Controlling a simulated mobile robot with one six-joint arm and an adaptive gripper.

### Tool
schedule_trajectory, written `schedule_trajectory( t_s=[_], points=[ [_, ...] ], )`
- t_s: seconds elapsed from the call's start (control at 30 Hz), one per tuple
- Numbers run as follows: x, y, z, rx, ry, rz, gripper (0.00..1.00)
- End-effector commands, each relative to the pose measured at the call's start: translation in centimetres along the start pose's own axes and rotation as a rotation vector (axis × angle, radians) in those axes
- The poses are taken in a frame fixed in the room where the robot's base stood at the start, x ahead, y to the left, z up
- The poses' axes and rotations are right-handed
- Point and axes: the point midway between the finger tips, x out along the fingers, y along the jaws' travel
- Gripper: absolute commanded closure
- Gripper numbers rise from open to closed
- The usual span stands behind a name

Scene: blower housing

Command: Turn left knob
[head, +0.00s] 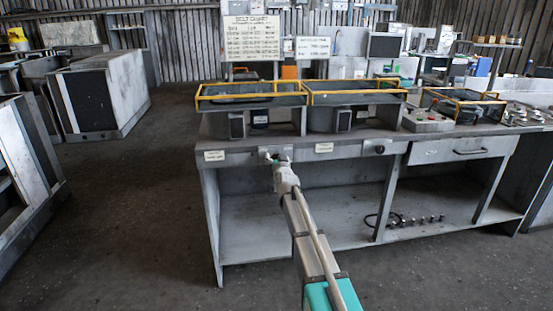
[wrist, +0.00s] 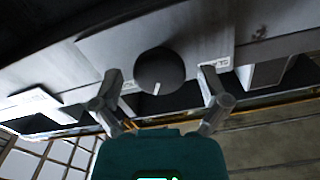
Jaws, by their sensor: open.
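The left knob (wrist: 160,68) is a dark round dial with a short white mark, on the grey front panel of the bench. In the wrist view the mark points down and slightly left. My gripper (wrist: 160,74) is open, with one finger to each side of the knob and a visible gap on both sides. I cannot tell how deep the fingertips reach. In the head view my gripper (head: 277,158) is at the bench front and hides most of the left knob. A second dark knob (head: 379,149) is farther right on the same panel.
The grey bench (head: 210,185) carries yellow-railed trays (head: 250,97) above the panel. White labels (head: 214,155) sit beside the knobs. A drawer with a handle (head: 470,151) is at the right. Small parts lie on the lower shelf.

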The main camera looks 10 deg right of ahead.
Motion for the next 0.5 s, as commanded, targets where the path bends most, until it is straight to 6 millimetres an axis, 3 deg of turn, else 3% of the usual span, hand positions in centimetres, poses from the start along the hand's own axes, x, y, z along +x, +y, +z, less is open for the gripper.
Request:
schedule_trajectory(
  t_s=[0.37, 0.5],
  points=[
    [0.23, 0.05, -0.01, 0.0, 0.0, 0.001, 0.07],
    [0.23, 0.06, -0.02, 0.0, 0.0, 0.001, 0.33]
  ],
)
